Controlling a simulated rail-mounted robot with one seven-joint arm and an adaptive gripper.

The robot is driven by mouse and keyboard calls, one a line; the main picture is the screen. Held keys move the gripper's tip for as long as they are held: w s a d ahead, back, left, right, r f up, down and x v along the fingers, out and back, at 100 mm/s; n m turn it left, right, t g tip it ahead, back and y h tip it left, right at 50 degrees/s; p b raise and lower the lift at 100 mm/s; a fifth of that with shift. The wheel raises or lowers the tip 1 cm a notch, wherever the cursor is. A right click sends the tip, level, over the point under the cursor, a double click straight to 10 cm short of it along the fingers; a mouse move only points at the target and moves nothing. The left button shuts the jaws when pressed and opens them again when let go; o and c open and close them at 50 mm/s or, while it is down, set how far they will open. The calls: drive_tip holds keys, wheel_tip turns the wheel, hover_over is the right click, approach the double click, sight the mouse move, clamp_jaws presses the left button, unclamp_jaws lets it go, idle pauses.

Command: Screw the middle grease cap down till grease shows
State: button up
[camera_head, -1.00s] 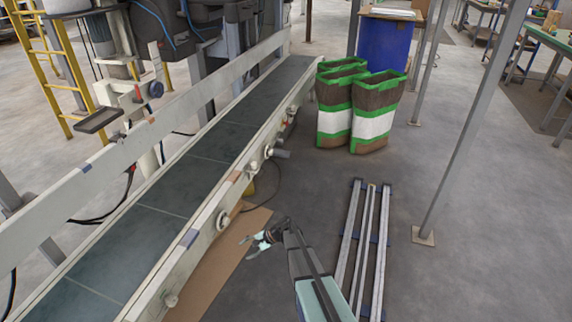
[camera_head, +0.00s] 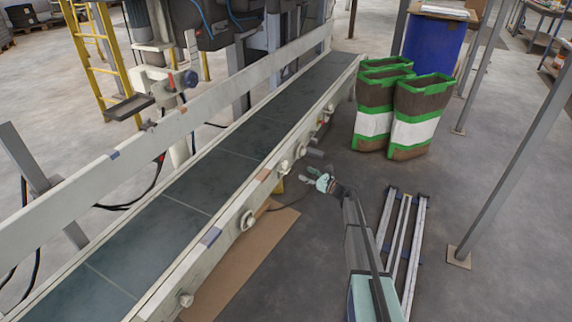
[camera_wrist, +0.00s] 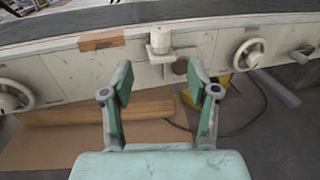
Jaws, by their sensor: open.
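A pale, upright cylindrical cap (camera_wrist: 160,40) sits on a small bracket on the conveyor's side rail, just beyond my fingers in the wrist view. It looks like a grease cap; I cannot tell for sure that it is the middle one. In the head view it appears as a small pale fitting (camera_head: 283,168). My gripper (camera_wrist: 160,78) is open and empty, its fingers spread below the cap and apart from it. In the head view my gripper (camera_head: 309,180) is beside the conveyor rail. No grease can be made out.
Handwheels (camera_wrist: 15,96) (camera_wrist: 248,55) flank the cap, and an orange-brown block (camera_wrist: 101,40) is left of it. The conveyor belt (camera_head: 165,205) runs behind the rail. Cardboard (camera_head: 240,262) lies below. Metal rails (camera_head: 402,235) and green-edged sacks (camera_head: 395,112) are to the right.

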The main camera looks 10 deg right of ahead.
sight(285, 162)
drive_tip(key=x, duration=1.3)
drive_tip(key=shift+w+a+b, duration=0.15)
drive_tip(key=shift+a+b, duration=0.05)
drive_tip(key=shift+b, duration=0.15)
clamp_jaws()
